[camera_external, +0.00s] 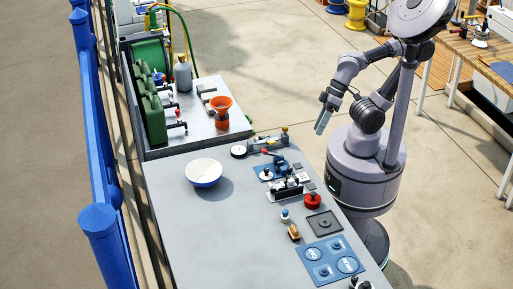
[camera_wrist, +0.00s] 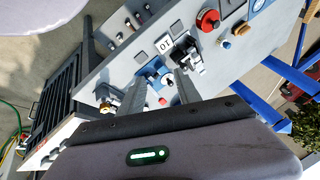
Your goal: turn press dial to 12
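A small dial with a white face on a blue plate (camera_external: 267,174) stands on the grey bench, beside a black and silver press-like device (camera_external: 287,189). I cannot tell for sure that this is the press dial, and its setting is too small to read. In the wrist view the white dial (camera_wrist: 152,76) shows between my finger outlines, with the black device (camera_wrist: 186,54) above right. My gripper (camera_external: 323,121) hangs off the bench's right side, apart from the dial. In the wrist view its two fingers (camera_wrist: 161,80) are spread with nothing held.
A red knob (camera_external: 312,201), a black square plate (camera_external: 324,224) and a blue panel with round dials (camera_external: 331,262) line the bench's right side. A white bowl (camera_external: 203,173) stands left. A white number tag (camera_wrist: 164,44) is near the device. The bench's left front is clear.

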